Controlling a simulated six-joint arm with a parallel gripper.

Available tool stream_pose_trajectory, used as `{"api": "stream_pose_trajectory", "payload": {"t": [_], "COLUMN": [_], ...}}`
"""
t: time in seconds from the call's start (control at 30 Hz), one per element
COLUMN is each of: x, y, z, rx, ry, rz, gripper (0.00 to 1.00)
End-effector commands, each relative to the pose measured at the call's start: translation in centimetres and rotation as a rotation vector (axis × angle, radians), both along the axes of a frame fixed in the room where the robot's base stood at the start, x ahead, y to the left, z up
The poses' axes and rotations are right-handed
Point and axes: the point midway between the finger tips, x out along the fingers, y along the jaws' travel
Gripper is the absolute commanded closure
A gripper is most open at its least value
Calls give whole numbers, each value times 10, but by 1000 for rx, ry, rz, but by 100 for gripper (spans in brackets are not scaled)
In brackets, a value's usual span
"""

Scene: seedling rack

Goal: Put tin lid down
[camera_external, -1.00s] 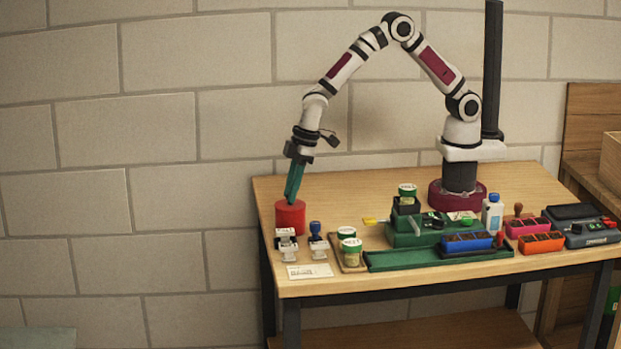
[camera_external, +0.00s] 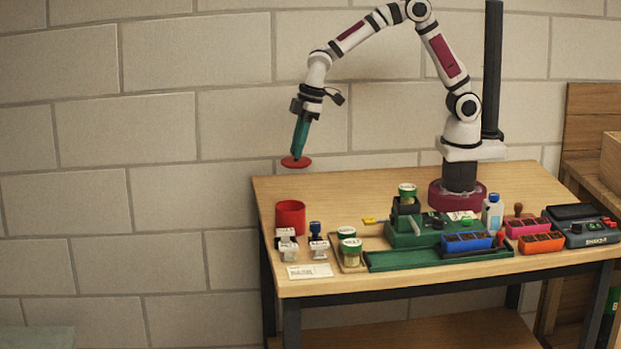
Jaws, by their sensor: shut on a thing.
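The tin lid (camera_external: 296,163) is a flat red disc held in the air at the tips of my gripper (camera_external: 298,156). My gripper's teal fingers point down and are shut on the lid, seemingly at its top middle. The red tin (camera_external: 290,218) stands open at the table's left end, below the lid and apart from it. Its dark inside shows at the top, but its contents cannot be made out.
A green tray (camera_external: 400,260) and machine fill the middle. The wooden table (camera_external: 340,195) is bare behind and right of the tin.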

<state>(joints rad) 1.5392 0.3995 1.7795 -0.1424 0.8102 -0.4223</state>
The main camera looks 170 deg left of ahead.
Motion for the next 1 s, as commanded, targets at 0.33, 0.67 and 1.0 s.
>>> {"api": "stream_pose_trajectory", "payload": {"t": [0.33,0.67,1.0], "x": [-43,-32,53], "y": [44,105,75], "z": [1,-52,-106], "rx": [4,4,0], "ry": [-5,2,3], "rz": [6,7,6], "gripper": [100,100,100]}}
